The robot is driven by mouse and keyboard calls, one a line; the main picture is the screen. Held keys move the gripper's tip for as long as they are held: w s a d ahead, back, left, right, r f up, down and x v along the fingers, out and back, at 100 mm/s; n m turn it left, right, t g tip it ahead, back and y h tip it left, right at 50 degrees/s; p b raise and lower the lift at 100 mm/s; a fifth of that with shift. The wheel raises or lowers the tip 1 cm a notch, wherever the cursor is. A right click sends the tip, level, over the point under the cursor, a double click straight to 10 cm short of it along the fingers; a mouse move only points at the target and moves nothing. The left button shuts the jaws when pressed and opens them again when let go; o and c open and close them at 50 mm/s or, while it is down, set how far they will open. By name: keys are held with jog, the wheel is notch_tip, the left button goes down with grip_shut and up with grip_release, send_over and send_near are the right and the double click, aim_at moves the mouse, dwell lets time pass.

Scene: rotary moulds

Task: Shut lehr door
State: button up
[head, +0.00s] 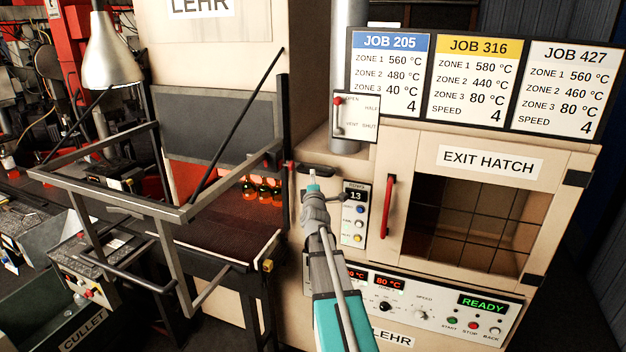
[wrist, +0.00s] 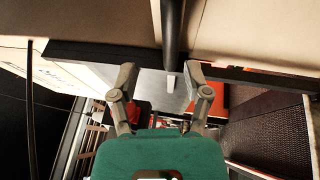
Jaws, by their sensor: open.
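The lehr (head: 215,60) stands at the centre left in the head view. Its mouth is open, and several glowing orange bottles (head: 262,190) show inside. A dark grey panel (head: 225,125), which looks like the lehr door, sits above the mouth with a slanting black rod beside it. My gripper (head: 313,188) is in front of the lehr's right side; its fingers are hard to make out there. In the wrist view my gripper (wrist: 166,84) is open, its fingers apart. A dark rod (wrist: 173,35) with a pale tip shows between them; I cannot tell whether they touch.
A grey tube frame (head: 185,213) juts out left of my arm. To the right are the closed exit hatch (head: 490,225) with a red handle (head: 388,207), a control panel (head: 430,305) and a small lever plate (head: 356,116). A lamp (head: 109,55) hangs at the left.

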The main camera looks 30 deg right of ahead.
jog(key=b+v, duration=0.1)
jog(key=v, duration=0.8)
jog(key=shift+s+a+b, duration=0.15)
jog(key=shift+s+b, duration=0.15)
dwell(0.9)
dwell(0.5)
jog(key=w+a+f+m+g+y+b, duration=0.1)
jog(key=a+f+m+g+y, duration=0.15)
jog(key=a+f+y, duration=0.55)
jog(key=a+f+m+g+y+b, duration=0.1)
jog(key=a+f+g+y, duration=0.15)
jog(key=a+f, duration=0.75)
jog(key=s+a+f+m+g, duration=0.3)
jog(key=s+a+m+g, duration=0.1)
jog(key=s+a+g, duration=0.2)
jog(key=s+a+f+m+g+b, duration=0.1)
jog(key=s+a+f+m+g, duration=0.3)
jog(key=s+a, duration=0.5)
jog(key=s+m+g, duration=0.1)
jog(key=s+g, duration=0.1)
jog(key=shift+s+a, duration=0.2)
jog(key=shift+s, duration=0.1)
jog(key=shift+d+f, duration=0.1)
jog(key=shift+d, duration=0.05)
